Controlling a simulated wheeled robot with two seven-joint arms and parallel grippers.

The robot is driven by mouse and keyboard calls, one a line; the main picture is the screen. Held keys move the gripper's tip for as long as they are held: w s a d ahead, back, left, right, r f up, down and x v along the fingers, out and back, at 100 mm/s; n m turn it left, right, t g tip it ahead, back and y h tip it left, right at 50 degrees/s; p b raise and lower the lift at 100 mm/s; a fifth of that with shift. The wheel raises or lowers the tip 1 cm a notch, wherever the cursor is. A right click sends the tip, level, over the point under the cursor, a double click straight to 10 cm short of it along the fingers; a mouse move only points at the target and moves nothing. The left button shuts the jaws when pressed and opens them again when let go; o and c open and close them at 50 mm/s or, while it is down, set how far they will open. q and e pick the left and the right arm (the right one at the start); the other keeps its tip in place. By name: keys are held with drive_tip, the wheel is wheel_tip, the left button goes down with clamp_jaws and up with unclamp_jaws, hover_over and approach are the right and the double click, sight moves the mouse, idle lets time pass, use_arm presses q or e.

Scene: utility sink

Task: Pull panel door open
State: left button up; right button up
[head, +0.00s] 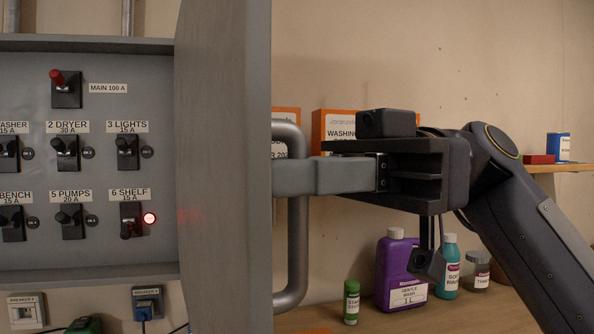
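The grey panel door (222,170) stands swung out from the electrical panel (105,48), which is open with its switches showing. A grey tubular handle (296,245) is on the door's right side. My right gripper (285,178) comes in from the right at the handle. Its near finger crosses in front of the handle's upright bar, with the tip close to the door. The other finger is hidden, so I cannot tell whether the gripper is closed around the bar. My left gripper is not in view.
A wooden counter (430,316) below holds a green bottle (351,302), a purple detergent bottle (397,262) and a teal bottle (448,266). Orange boxes (345,122) stand behind the handle. A red light (149,218) glows by the 6 SHELF switch.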

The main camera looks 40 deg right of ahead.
drive_tip(key=d+p, duration=0.1)
drive_tip(key=d, duration=0.6)
drive_tip(key=shift+s+d+p, duration=0.3)
drive_tip(key=shift+s+d, duration=0.1)
drive_tip(key=shift+s, duration=0.05)
